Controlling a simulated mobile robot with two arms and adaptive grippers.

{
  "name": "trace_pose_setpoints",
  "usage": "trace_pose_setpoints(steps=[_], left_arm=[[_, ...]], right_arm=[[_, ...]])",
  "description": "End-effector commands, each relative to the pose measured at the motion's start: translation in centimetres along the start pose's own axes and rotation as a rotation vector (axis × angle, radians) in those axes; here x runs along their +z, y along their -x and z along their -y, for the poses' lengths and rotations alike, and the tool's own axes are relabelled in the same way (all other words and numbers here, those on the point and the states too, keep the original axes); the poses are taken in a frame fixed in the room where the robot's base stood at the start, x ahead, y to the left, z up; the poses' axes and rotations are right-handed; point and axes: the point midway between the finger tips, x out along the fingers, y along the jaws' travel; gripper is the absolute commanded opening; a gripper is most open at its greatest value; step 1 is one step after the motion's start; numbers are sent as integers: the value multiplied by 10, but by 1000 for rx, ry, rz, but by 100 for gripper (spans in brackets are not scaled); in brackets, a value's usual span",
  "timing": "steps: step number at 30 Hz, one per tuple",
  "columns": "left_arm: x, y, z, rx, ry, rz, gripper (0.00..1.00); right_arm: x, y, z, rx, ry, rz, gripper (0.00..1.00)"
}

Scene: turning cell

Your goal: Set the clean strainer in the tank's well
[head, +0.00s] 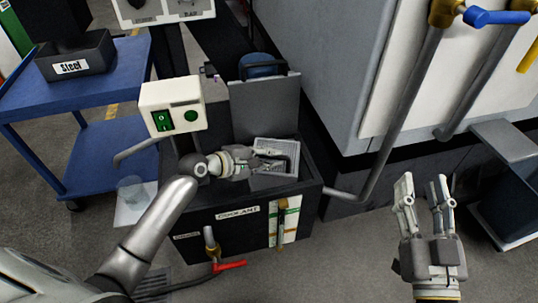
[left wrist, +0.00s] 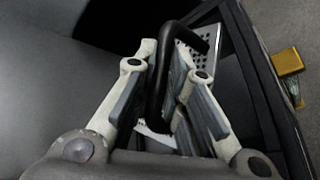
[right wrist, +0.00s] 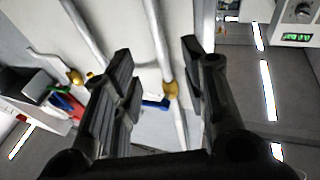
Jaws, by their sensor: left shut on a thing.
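The strainer (head: 289,146) is a light grey perforated piece with a dark handle, over the right part of the black coolant tank's (head: 235,237) top. My left gripper (head: 276,158) is shut on its handle; the left wrist view shows the black handle (left wrist: 163,78) between the fingers (left wrist: 165,85) and the perforated metal (left wrist: 200,62) beyond. The well under the strainer is hidden, and I cannot tell whether the strainer rests in it or hangs just above. My right gripper (head: 422,188) is open and empty, away to the right of the tank.
A grey panel (head: 265,108) stands upright at the tank's back. A white switch box (head: 172,105) is beside it. Grey pipes (head: 400,100) with valves run at right.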

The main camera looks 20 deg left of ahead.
Motion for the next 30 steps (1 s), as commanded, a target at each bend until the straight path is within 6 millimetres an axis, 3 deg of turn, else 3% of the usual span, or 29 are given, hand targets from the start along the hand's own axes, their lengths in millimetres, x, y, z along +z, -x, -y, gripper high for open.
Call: trace_pose_setpoints(steps=[8,9,13,28,30], left_arm=[[-2,-2,3,3,0,0,0],[-2,-2,5,1,1,0,18],[-2,-2,4,1,0,0,35],[3,7,-7,1,-1,-1,35],[3,15,-7,1,0,-1,35]], right_arm=[[0,0,0,1,0,4,40],[1,0,0,1,0,4,40],[1,0,0,1,0,4,40],[0,0,0,0,0,7,40],[12,1,-1,3,1,74,40]])
